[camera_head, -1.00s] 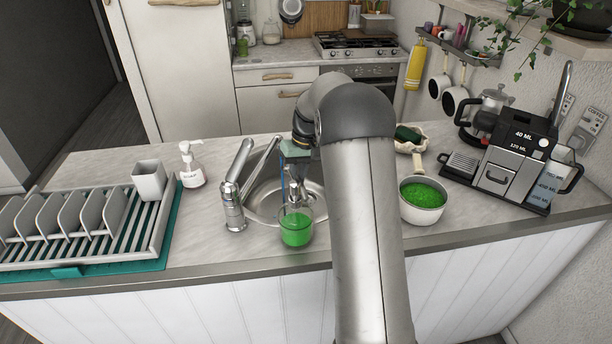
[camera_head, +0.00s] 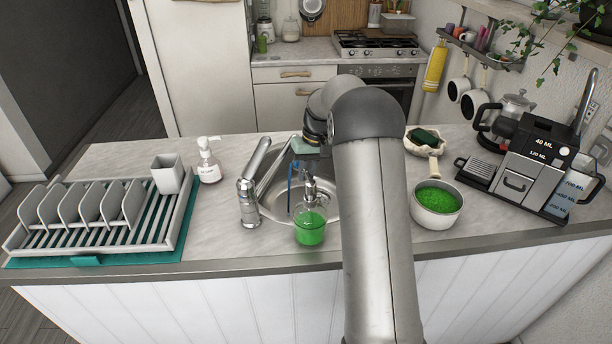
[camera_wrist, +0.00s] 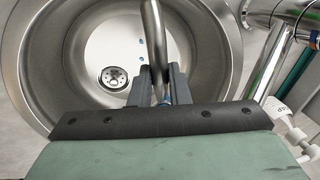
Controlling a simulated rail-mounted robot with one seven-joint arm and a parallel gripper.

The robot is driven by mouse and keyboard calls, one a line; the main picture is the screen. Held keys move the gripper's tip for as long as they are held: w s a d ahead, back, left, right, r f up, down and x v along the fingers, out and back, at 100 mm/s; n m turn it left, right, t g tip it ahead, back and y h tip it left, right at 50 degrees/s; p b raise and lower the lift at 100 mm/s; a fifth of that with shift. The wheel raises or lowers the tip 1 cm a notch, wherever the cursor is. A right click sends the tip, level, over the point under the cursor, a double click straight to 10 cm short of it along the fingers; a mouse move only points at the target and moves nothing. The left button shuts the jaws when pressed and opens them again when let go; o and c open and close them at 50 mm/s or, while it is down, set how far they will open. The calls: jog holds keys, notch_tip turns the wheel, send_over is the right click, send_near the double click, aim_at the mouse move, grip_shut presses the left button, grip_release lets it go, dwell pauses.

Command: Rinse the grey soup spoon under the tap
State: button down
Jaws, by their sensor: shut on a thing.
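My gripper (camera_wrist: 160,69) is shut on the grey metal soup spoon (camera_wrist: 153,35) in the wrist view. The spoon's long handle stands between the two dark fingers and runs up out of the picture; its bowl is not visible. The gripper is over the round steel sink (camera_wrist: 28,75), whose drain (camera_wrist: 114,77) shows left of the spoon. The chrome tap (camera_head: 249,196) stands at the sink's left. A thin blue vertical streak (camera_head: 290,190), perhaps water, shows under the gripper's palm (camera_head: 304,146).
A glass bottle of green liquid (camera_head: 310,228) stands at the sink's front edge. A soap dispenser (camera_head: 208,165) and dish rack (camera_head: 110,225) are left.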

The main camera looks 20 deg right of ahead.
jog(key=shift+d, duration=0.15)
jog(key=shift+w+d, duration=0.25)
jog(key=shift+d, duration=0.1)
jog(key=shift+a, duration=0.1)
jog(key=shift+s+a, duration=0.3)
jog(key=shift+a, duration=0.15)
jog(key=shift+w+d, duration=0.1)
jog(key=shift+d, duration=0.05)
jog(key=shift+w+d, duration=0.2)
jog(key=shift+d, duration=0.2)
jog(key=shift+a, duration=0.1)
jog(key=shift+s+a, duration=0.3)
jog(key=shift+a, duration=0.15)
jog(key=shift+w+d, duration=0.1)
jog(key=shift+d, duration=0.05)
